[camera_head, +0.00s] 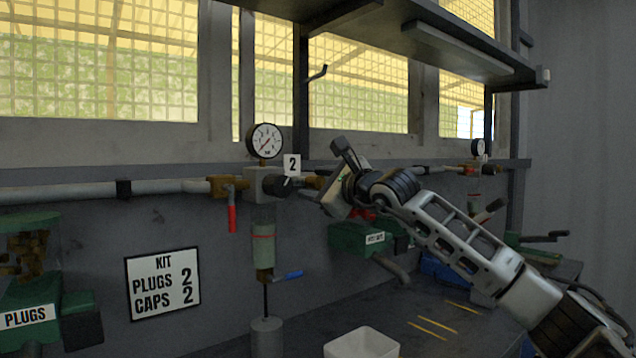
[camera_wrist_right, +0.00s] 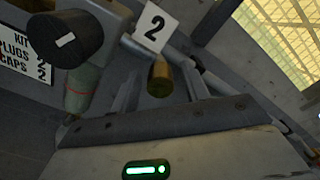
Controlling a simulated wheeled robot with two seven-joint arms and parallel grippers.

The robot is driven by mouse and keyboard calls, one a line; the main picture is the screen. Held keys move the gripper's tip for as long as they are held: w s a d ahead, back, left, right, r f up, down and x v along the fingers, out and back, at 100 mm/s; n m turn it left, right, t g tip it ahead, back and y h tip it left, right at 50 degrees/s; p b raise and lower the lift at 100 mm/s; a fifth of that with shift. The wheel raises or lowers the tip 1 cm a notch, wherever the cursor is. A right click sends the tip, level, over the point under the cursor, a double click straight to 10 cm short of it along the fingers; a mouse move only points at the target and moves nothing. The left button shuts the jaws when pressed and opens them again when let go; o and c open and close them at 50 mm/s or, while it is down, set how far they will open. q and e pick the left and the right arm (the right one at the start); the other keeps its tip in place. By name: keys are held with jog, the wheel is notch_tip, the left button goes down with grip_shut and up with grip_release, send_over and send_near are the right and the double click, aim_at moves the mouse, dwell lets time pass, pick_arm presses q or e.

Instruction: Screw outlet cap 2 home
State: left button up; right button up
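A pale valve block (camera_head: 262,184) sits on the wall pipe below a round gauge (camera_head: 265,140). A black round cap or knob (camera_head: 275,187) with a white mark is on its front; it also shows large at the upper left of the right wrist view (camera_wrist_right: 68,40). A white tag "2" (camera_head: 292,165) is beside it. My right gripper (camera_head: 338,150) is to the right of the block, apart from the black part. In the wrist view its two fingers stand apart, with a brass cylinder (camera_wrist_right: 160,79) showing between them, not visibly touching. Which part is outlet cap 2 is unclear. My left gripper is out of view.
A sight tube (camera_head: 264,245) with a blue lever (camera_head: 288,275) hangs below the block, and a red lever (camera_head: 232,212) is to its left. A shelf (camera_head: 430,45) overhangs above. A white container (camera_head: 361,343) and green bins (camera_head: 362,240) are below.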

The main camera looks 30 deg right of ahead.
jog(key=c, duration=0.8)
jog(key=shift+f+m+b, duration=0.15)
jog(key=shift+m+b, duration=0.15)
jog(key=shift+b, duration=0.05)
